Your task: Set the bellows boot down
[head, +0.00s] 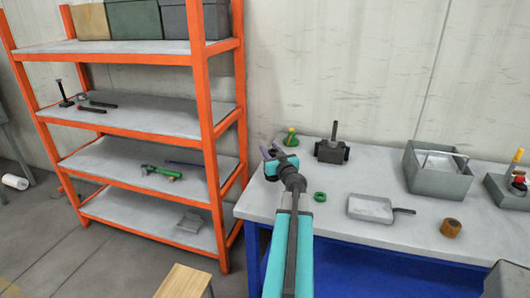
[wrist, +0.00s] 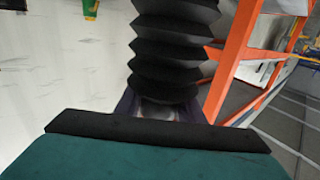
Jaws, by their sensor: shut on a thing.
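The bellows boot (wrist: 175,50) is a black, ridged, accordion-like sleeve. It fills the upper middle of the wrist view, and its top runs out of the frame. My gripper (wrist: 163,108) is shut on its near end, with dark purple fingers at either side. In the head view my gripper (head: 271,152) is over the left end of the workbench (head: 340,220). I cannot make out the boot clearly there, as my arm and gripper cover that spot.
On the bench are a green-and-yellow part (head: 290,138), a dark screw jack (head: 332,150), a green ring (head: 320,197), a shallow pan (head: 372,208), a brown cylinder (head: 450,228) and a grey bin (head: 430,178). An orange shelf rack (head: 203,120) stands at left. Bare bench lies around the ring.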

